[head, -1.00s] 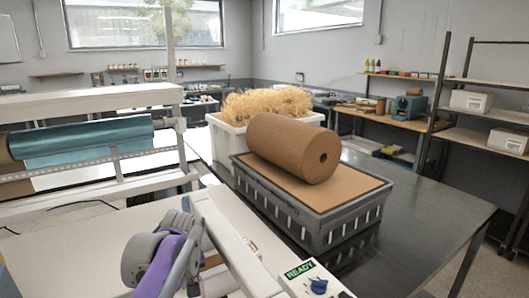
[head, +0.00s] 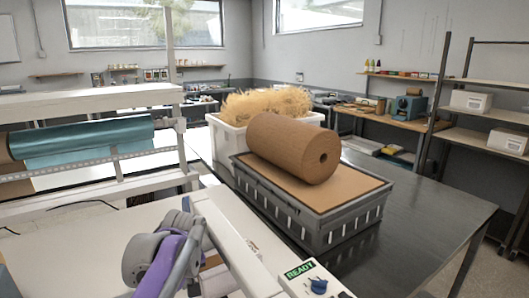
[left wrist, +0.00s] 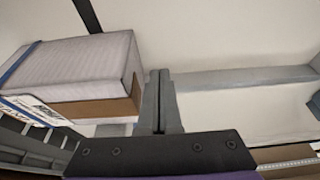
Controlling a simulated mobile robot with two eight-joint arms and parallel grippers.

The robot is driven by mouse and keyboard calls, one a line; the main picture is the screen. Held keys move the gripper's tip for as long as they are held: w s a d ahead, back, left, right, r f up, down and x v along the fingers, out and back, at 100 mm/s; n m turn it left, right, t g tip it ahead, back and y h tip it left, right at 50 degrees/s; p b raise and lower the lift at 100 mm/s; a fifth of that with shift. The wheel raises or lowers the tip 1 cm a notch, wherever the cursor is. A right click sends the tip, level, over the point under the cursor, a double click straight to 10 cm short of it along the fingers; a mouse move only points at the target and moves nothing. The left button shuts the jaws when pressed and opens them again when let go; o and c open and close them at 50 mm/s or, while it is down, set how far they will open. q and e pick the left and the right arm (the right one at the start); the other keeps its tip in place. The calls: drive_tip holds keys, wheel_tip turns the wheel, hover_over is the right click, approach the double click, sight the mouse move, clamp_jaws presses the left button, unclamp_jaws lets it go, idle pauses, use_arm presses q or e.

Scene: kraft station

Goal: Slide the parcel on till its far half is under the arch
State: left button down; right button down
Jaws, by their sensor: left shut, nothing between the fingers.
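The parcel (left wrist: 70,68), a box with pale ribbed sides, a brown lower band, a blue strip and a white label, is at the left in the left wrist view. My left gripper (left wrist: 160,76) is shut and empty, its fingers together just right of the parcel's near corner. I cannot tell whether they touch it. In the head view my left arm hides its own fingers, and only a small brown patch shows beside it. I cannot clearly pick out the arch; a white frame (head: 90,98) stands at the left. My right gripper is not in view.
A teal film roll (head: 85,141) hangs in the white frame. A READY panel (head: 300,270) is at the front. A grey crate (head: 310,225) carries a kraft roll (head: 290,148), with a white bin (head: 222,140) of shavings behind. The dark table (head: 425,205) is clear at the right.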

use_arm(q)
drive_tip(key=shift+w+d+p, duration=0.4)
drive_tip(key=shift+w+d, duration=0.2)
drive_tip(key=shift+d, duration=0.25)
drive_tip(key=shift+d+r, duration=0.1)
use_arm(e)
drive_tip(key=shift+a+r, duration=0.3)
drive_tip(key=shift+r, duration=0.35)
use_arm(q)
drive_tip(key=shift+w+d, duration=0.1)
drive_tip(key=shift+d, duration=0.05)
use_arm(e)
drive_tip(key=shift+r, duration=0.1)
